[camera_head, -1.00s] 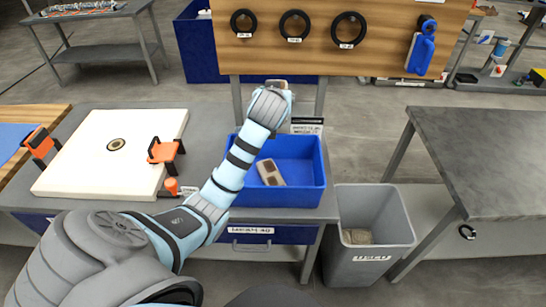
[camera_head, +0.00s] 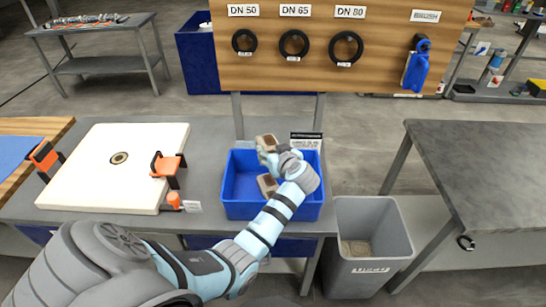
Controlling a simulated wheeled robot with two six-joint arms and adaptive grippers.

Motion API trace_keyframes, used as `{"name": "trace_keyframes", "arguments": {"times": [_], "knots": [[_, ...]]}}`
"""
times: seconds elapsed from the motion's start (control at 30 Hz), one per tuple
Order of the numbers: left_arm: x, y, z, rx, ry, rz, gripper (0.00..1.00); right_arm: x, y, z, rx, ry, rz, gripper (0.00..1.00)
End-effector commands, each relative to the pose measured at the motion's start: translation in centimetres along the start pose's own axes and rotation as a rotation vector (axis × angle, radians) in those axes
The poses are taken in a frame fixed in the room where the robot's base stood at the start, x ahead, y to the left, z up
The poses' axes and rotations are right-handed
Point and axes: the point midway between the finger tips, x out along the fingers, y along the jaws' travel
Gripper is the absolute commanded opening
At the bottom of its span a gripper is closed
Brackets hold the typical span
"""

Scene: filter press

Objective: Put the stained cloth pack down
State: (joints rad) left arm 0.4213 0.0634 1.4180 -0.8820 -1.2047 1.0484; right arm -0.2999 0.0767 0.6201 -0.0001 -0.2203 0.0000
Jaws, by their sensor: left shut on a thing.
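My left gripper (camera_head: 277,154) is above the back part of the blue tray (camera_head: 233,207), its fingers partly hidden by its own wrist. It is shut on a small beige cloth pack with a brown patch (camera_head: 266,142), held tilted near the tray's back edge. A second beige and brown pack (camera_head: 267,185) lies in the tray, partly covered by my arm. A grey bin (camera_head: 369,271) stands right of the tray's table with a brownish pack (camera_head: 357,248) at its bottom. My right gripper is out of view.
A white filter plate (camera_head: 100,180) with orange handles lies on the table left of the tray. A small sign (camera_head: 306,138) stands behind the tray. A bare grey table (camera_head: 480,165) is at the right. A wooden board (camera_head: 380,20) with black rings stands behind.

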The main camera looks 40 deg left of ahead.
Motion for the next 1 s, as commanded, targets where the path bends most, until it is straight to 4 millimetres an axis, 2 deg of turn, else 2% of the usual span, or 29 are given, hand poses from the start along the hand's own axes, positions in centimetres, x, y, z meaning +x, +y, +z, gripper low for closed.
{"name": "trace_keyframes", "arguments": {"times": [0.03,0.1,0.33,0.83,0.87,0.97,1.0], "knots": [[0.5,0.0,1.0,0.002,-0.002,-0.001,0.21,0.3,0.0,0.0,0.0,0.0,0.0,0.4],[0.8,0.0,1.6,0.001,0.0,0.001,0.21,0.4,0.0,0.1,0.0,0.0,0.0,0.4],[0.8,0.0,1.7,0.0,0.0,0.001,0.21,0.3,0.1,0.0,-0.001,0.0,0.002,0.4],[1.3,0.0,2.7,0.0,0.0,0.001,0.21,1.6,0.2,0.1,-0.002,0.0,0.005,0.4],[1.3,0.0,2.7,0.0,0.0,0.001,0.56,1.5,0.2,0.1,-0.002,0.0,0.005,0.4],[1.3,0.0,2.7,0.0,0.0,0.001,0.72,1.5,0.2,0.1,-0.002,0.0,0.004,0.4],[1.3,0.0,2.7,0.0,0.0,0.001,0.72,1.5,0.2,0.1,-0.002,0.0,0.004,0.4]]}}
